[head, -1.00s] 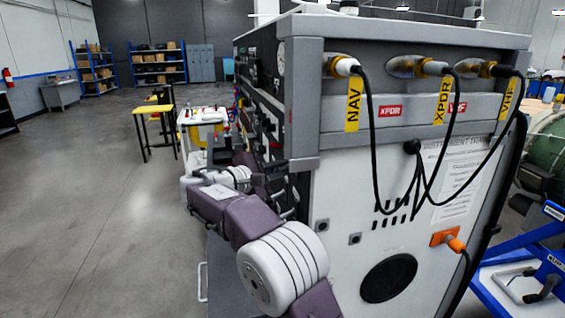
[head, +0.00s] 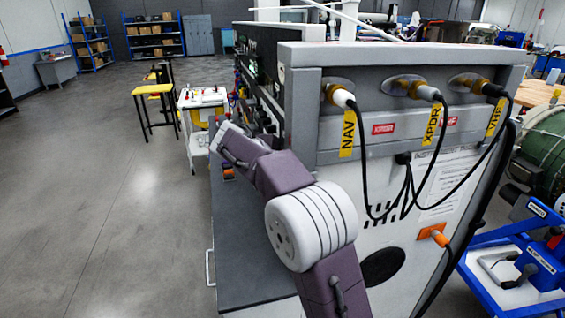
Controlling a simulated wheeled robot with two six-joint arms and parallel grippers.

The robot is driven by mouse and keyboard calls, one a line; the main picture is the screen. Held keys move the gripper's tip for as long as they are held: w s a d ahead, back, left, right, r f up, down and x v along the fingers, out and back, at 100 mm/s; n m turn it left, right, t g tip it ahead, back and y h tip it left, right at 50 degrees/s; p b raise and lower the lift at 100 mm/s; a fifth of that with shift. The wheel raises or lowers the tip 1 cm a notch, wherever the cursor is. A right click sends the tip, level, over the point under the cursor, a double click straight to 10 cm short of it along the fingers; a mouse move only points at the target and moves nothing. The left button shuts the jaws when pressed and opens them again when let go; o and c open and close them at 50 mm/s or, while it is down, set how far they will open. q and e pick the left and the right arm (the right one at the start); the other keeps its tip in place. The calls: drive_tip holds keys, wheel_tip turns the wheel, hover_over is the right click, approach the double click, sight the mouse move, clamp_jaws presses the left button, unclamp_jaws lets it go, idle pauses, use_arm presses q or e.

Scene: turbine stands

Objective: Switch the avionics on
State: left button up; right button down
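The avionics bench (head: 400,150) is a large grey and white cabinet that fills the right half of the head view. Its front panel (head: 262,75) faces left and is seen almost edge-on, so I cannot make out its single switches. One arm of mine rises from the lower middle and bends up and left in front of the panel. It appears to be my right arm. Its wrist end, with the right gripper (head: 228,142), is beside the panel's lower part; its fingers cannot be made out. My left gripper is not in view.
Black cables hang from the NAV, XPDR and VHF connectors on the cabinet's side. A dark shelf (head: 245,255) juts out below the panel. A white cart (head: 203,98) and yellow stand (head: 153,90) are beyond. Open floor (head: 110,200) lies left; a blue frame (head: 520,265) is at right.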

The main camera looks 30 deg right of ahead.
idle(0.4)
drive_tip(key=c, duration=1.5)
unclamp_jaws()
drive_tip(key=shift+o, duration=0.2)
drive_tip(key=v, duration=0.9)
drive_tip(key=shift+p, duration=0.3)
drive_tip(key=shift+d+r, duration=0.1)
drive_tip(key=shift+r, duration=0.05)
